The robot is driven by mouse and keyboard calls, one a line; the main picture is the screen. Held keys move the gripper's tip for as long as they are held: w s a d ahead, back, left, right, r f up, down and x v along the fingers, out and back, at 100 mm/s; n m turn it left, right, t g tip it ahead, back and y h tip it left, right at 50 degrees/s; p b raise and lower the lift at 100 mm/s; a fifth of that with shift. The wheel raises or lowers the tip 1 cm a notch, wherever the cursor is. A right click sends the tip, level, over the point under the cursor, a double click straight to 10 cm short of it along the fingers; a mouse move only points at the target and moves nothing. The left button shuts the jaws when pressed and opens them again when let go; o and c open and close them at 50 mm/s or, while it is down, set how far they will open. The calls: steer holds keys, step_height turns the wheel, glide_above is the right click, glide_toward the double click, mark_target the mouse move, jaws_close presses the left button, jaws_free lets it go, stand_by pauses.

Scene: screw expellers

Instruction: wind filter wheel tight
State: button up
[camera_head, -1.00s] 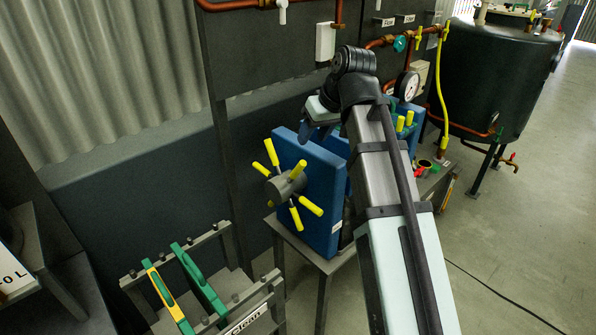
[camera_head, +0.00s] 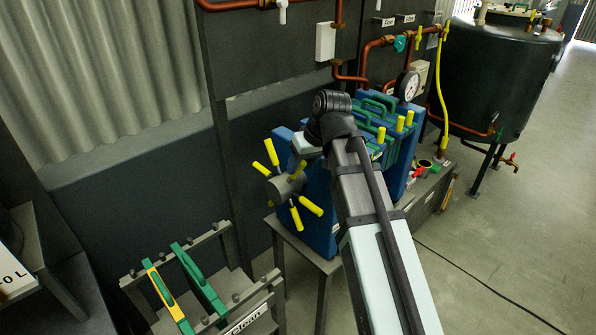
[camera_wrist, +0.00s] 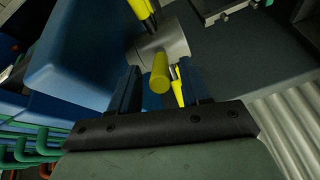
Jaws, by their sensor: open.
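The filter wheel (camera_head: 279,190) is a grey hub with several yellow handles on the front of the blue end plate (camera_head: 318,205). In the wrist view the grey hub (camera_wrist: 172,38) is just ahead of my gripper (camera_wrist: 160,78). My gripper is open, and a yellow handle (camera_wrist: 160,70) shows between its two dark blue fingers, with the handle's end towards the camera. I cannot tell whether the fingers touch it. In the head view my gripper (camera_head: 300,150) is at the upper right of the wheel, partly hidden behind my wrist.
Green-handled filter plates (camera_head: 372,108) stand in the press behind the end plate. A rack (camera_head: 228,303) marked "clean" with loose plates stands at the lower left. A pressure gauge (camera_head: 409,86) and copper pipes (camera_head: 375,45) are behind. A dark tank (camera_head: 500,75) stands at right.

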mark_target(298, 171)
steer(key=shift+x, duration=1.75)
jaws_close()
